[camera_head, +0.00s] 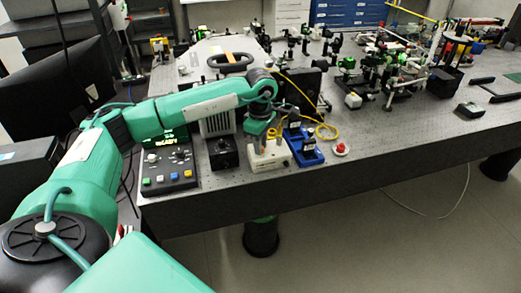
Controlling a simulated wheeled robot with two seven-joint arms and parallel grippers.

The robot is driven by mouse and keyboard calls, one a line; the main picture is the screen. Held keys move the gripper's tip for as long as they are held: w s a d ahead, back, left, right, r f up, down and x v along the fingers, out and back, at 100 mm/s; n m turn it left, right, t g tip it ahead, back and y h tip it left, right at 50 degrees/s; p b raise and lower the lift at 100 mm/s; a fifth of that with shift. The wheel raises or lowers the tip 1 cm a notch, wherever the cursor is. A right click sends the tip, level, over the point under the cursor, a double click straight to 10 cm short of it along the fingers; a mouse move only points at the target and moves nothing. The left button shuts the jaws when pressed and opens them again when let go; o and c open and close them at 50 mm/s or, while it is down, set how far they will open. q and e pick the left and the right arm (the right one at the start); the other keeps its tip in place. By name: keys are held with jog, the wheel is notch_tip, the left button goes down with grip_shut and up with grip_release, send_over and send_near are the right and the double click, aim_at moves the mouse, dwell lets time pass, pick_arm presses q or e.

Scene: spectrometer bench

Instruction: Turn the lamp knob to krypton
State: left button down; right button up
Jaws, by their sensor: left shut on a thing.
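My left arm reaches in from the left, and its wrist bends down at the middle of the bench. My left gripper (257,138) points down there, beside a cream block (270,161) with orange-topped pieces. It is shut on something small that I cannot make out. A black box with a round dial (223,154) stands just left of the gripper, in front of a ribbed grey lamp housing (217,123). I cannot read any lamp names or the dial's setting. My right gripper is not in view.
A control panel (169,171) with a green display and coloured buttons stands at the front left. A blue rack (304,147) and a red button (341,149) lie right of the gripper. Optics crowd the back. The bench's front right (400,145) is mostly clear.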

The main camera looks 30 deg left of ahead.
pick_arm(q)
jog(key=shift+w+r+m+b, duration=0.1)
jog(key=shift+m+b, duration=0.7)
jog(key=shift+m, duration=0.4)
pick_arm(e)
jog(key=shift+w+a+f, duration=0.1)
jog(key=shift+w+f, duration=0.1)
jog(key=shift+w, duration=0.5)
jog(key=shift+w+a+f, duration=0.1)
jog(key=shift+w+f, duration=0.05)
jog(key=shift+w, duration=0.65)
pick_arm(q)
jog(key=c, duration=1.3)
grip_release()
jog(key=shift+r, duration=0.4)
notch_tip(320, 180, up, 13)
jog(key=b, duration=0.2)
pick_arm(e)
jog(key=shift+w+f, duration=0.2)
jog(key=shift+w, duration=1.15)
